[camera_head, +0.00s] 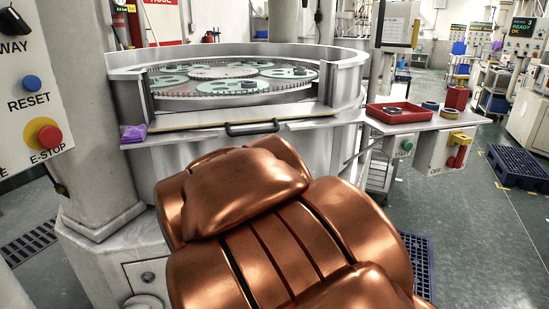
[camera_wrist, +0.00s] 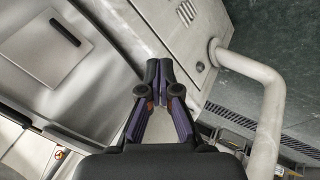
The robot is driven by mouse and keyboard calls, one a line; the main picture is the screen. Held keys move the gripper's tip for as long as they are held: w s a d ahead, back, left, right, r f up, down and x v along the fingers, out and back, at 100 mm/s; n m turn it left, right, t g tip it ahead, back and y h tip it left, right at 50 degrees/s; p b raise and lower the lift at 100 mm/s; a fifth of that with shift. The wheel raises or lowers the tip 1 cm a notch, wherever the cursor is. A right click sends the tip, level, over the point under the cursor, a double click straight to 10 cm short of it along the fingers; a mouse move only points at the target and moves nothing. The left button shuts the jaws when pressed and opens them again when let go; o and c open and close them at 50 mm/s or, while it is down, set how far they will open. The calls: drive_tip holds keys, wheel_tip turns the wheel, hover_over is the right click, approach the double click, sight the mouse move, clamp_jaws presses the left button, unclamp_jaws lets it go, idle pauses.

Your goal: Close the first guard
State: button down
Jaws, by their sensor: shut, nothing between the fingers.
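The round grey lapping machine (camera_head: 190,155) stands ahead in the head view. Its front is open between two metal posts, and the lapping plate (camera_head: 232,87) with pale green discs shows inside. A black bar handle (camera_head: 252,128) sits at the front lip below this opening, seemingly on the lowered guard; the guard's panel is hard to make out. My gripper (camera_wrist: 159,68) is shut and empty in the wrist view, above a pale machine cabinet. It is hidden in the head view behind my copper-coloured arm. No contact with the guard shows.
A purple cloth (camera_head: 133,133) lies at the lip's left end. A red tray (camera_head: 398,113) and a switch box (camera_head: 440,150) are at right. A control panel with an E-stop (camera_head: 44,134) is at left. A thick pale pipe (camera_wrist: 268,110) runs near my gripper.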

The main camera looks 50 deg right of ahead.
drive_tip(key=w+d+r+n+t+h+b, duration=0.1)
drive_tip(key=w+d+n+t+h+b, duration=0.15)
drive_tip(key=d+n+t+b, duration=0.4)
drive_tip(key=w+d+n+t+h+b, duration=0.1)
drive_tip(key=d+n+t+h+b, duration=0.3)
drive_tip(key=d+n+b, duration=0.55)
drive_tip(key=w+d+r+n+t+h+b, duration=0.1)
drive_tip(key=w+d+n+t+h+b, duration=0.15)
drive_tip(key=d+n+t+b, duration=0.55)
drive_tip(key=w+d+r+n+g+b, duration=0.1)
drive_tip(key=w+d+r+g, duration=0.2)
drive_tip(key=w+d+r, duration=0.4)
drive_tip(key=shift+w+d+r, duration=0.25)
drive_tip(key=shift+d+r, duration=0.4)
drive_tip(key=shift+r, duration=0.6)
drive_tip(key=shift+s+r+g+y+p, duration=0.1)
drive_tip(key=shift+r+g+y+p, duration=0.2)
drive_tip(key=shift+r+p, duration=0.5)
